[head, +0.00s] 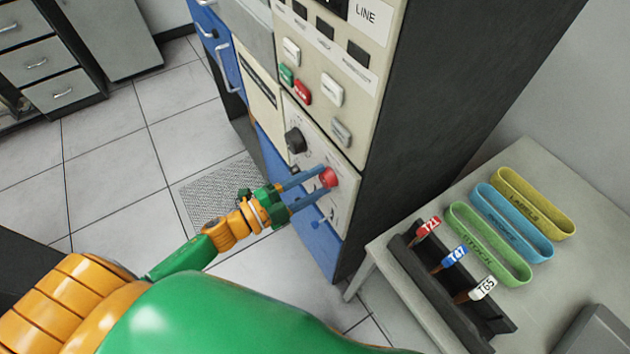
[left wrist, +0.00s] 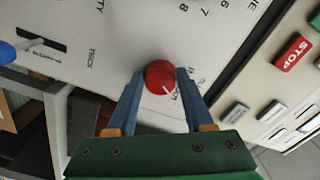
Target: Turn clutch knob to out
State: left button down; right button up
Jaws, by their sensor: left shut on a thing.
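The red knob (head: 329,177) sits on the cream lower panel of the tall machine, right of and below a black knob (head: 295,140). In the left wrist view the red knob (left wrist: 160,74) has a white pointer line toward its lower right. Its printed label is partly hidden and too small to read surely. My left gripper (head: 322,183) reaches in from the left, its two blue fingers on either side of the red knob. It is shut on the knob, as the left wrist view (left wrist: 159,78) also shows. My right gripper is not in view.
Above are green and red buttons (head: 302,91) and several pale ones; the wrist view shows a red STOP button (left wrist: 292,52).

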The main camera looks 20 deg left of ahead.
pick_arm(q)
jog(key=shift+c, duration=1.4)
grip_release()
jog(key=b+v, duration=0.1)
jog(key=v, duration=0.6)
